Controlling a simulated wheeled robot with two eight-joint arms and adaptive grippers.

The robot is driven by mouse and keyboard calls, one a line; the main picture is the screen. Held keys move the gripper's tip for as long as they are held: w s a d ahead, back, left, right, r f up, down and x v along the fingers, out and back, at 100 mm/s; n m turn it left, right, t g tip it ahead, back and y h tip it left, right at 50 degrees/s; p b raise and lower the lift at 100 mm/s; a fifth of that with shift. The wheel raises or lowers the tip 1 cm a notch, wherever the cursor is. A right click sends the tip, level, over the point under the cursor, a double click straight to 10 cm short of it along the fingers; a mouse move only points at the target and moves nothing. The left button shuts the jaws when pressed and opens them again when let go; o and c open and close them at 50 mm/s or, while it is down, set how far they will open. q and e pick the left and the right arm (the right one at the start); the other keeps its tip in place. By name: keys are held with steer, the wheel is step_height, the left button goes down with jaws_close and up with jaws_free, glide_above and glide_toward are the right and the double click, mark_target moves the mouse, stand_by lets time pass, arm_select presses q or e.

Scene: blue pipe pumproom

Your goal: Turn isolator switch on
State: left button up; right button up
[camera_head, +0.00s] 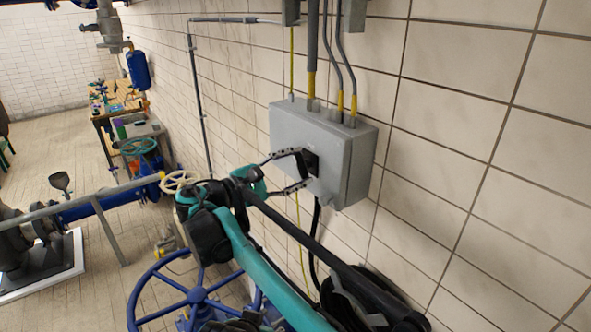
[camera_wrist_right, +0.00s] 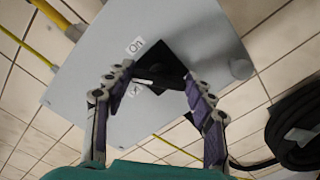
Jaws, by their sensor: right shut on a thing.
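The isolator switch is a grey box (camera_head: 312,138) on the tiled wall, with a black rotary handle (camera_head: 311,163) on its front. My right gripper (camera_head: 302,168) reaches the box front, its two fingers on either side of the handle. In the right wrist view the black handle (camera_wrist_right: 158,80) lies between the fingertips of my right gripper (camera_wrist_right: 156,84), which are closed on it. A white label reading "On" (camera_wrist_right: 135,45) sits beside the handle's dark square base. A second label is partly hidden by the handle. My left gripper is not in view.
Cables with yellow ends (camera_head: 311,82) enter the box from above. A blue valve wheel (camera_head: 197,296) and a coiled black hose (camera_head: 368,298) are below. A cluttered workbench (camera_head: 122,100) stands at the far left. The wall right of the box is bare.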

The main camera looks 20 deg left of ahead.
steer(key=m, duration=0.7)
steer(key=shift+f+b, duration=0.1)
steer(key=shift+b, duration=0.2)
stand_by(0.4)
steer(key=o, duration=1.2)
steer(key=shift+c, duration=0.2)
steer(key=v, duration=1.2)
